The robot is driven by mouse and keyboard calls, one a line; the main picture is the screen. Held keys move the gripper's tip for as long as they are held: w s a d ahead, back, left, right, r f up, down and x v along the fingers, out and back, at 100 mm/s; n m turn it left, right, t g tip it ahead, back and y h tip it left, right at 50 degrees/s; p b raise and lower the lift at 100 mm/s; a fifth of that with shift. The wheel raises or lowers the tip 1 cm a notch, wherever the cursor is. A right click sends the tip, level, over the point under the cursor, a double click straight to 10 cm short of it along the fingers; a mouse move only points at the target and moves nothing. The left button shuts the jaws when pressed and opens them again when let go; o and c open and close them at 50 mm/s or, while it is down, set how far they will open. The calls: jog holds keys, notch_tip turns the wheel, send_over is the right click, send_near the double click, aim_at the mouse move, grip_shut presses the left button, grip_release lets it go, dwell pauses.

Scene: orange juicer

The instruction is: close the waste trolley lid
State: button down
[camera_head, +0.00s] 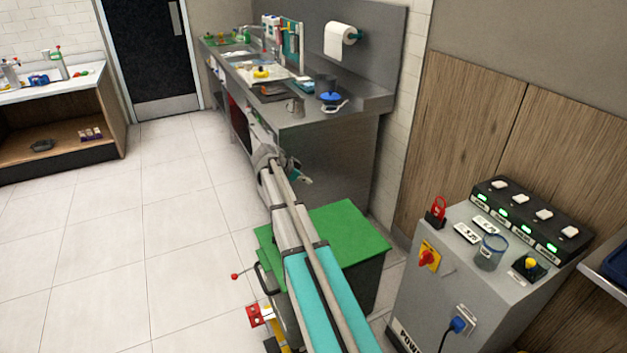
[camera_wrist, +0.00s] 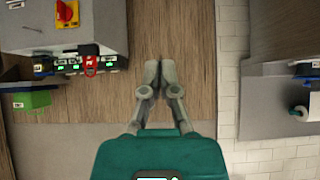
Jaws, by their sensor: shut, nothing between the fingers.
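The waste trolley's green lid (camera_head: 350,228) lies flat across the top of the dark grey trolley body (camera_head: 362,283) in the head view and looks closed. My arm passes over the lid's left part and hides some of it. The trolley handle is at its left side. My gripper (camera_wrist: 158,66) is shut and empty in the wrist view, with its fingertips together in front of the wooden wall panel. In the head view, my arm's end is beyond the lid, near the counter. The lid does not show clearly in the wrist view.
A grey control cabinet (camera_head: 450,275) with switches and a beaker stands right of the trolley. A steel counter (camera_head: 345,118) with a sink and a paper roll (camera_head: 339,40) is behind. A low bench (camera_head: 60,125) is at far left. The tiled floor (camera_head: 110,240) on the left is clear.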

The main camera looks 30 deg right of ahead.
jog(key=a+f+h+b, duration=0.3)
jog(key=a+f+b, duration=0.4)
jog(key=f+b, duration=0.45)
jog(key=h+b, duration=0.4)
jog(key=b, duration=1.6)
send_over(274, 256)
jog(key=d, duration=0.1)
jog(key=shift+g, duration=0.4)
notch_tip(274, 256, down, 11)
jog(key=shift+w+d+f, duration=0.1)
jog(key=shift+d, duration=0.05)
jog(key=f+b, duration=0.2)
jog(key=a+f+b, duration=0.1)
jog(key=f+b, duration=0.1)
jog(key=shift+f, duration=0.15)
jog(key=shift+f+b, duration=0.15)
jog(key=shift+b, duration=0.3)
jog(key=shift+a+f, duration=0.1)
jog(key=shift+s, duration=0.2)
jog(key=shift+w, duration=0.2)
